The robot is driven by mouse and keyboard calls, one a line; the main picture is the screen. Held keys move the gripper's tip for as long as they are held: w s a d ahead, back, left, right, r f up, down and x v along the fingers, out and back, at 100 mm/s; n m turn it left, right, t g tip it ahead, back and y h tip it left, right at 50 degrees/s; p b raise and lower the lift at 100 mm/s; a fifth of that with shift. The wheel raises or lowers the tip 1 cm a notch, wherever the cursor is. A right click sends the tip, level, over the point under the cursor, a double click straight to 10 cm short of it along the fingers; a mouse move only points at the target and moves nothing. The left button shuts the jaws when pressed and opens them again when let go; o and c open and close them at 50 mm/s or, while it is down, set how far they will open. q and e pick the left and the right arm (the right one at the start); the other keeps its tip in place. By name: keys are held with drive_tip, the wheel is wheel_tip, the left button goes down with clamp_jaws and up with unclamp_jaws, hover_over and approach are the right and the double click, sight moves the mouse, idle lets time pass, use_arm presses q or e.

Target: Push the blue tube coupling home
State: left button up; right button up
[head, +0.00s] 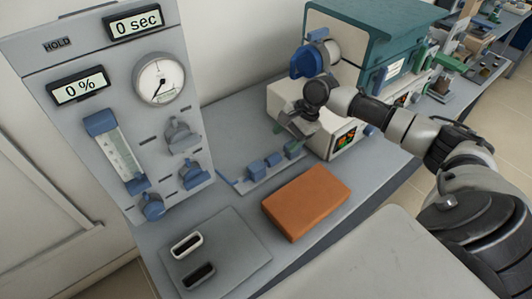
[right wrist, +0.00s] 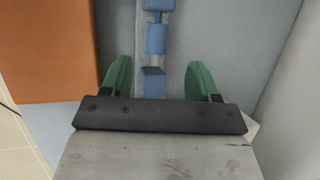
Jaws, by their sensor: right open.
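Several blue blocks (head: 256,168) sit in a row on a narrow grey rail on the bench, between the control panel and the furnace. I cannot tell which of them is the tube coupling. My right gripper (head: 286,138) is over the furnace end of the row, its green fingers apart. In the right wrist view, the open fingers (right wrist: 158,78) stand on either side of the rail line. A blue block (right wrist: 153,83) shows between them with a clear gap on both sides, and another blue piece (right wrist: 156,39) lies further along the rail. My left gripper is not in view.
An orange-brown block (head: 306,202) lies on the bench in front of the rail. The grey control panel (head: 110,120) with dial and knobs stands at left. The furnace (head: 372,60) with teal top is behind my right arm. A grey plate (head: 216,252) with two slots lies front left.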

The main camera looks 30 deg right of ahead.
sight(272, 158)
drive_tip(key=x, duration=0.2)
drive_tip(key=s+x, duration=0.1)
drive_tip(key=x, duration=0.1)
drive_tip(key=shift+w+a+f, duration=0.15)
drive_tip(key=shift+a+f, duration=0.05)
drive_tip(key=shift+a, duration=0.05)
drive_tip(key=x, duration=0.4)
drive_tip(key=shift+w, duration=0.2)
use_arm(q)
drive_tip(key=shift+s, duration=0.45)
use_arm(e)
drive_tip(key=shift+w+a+f, duration=0.1)
drive_tip(key=shift+a+f, duration=0.05)
drive_tip(key=shift+f, duration=0.4)
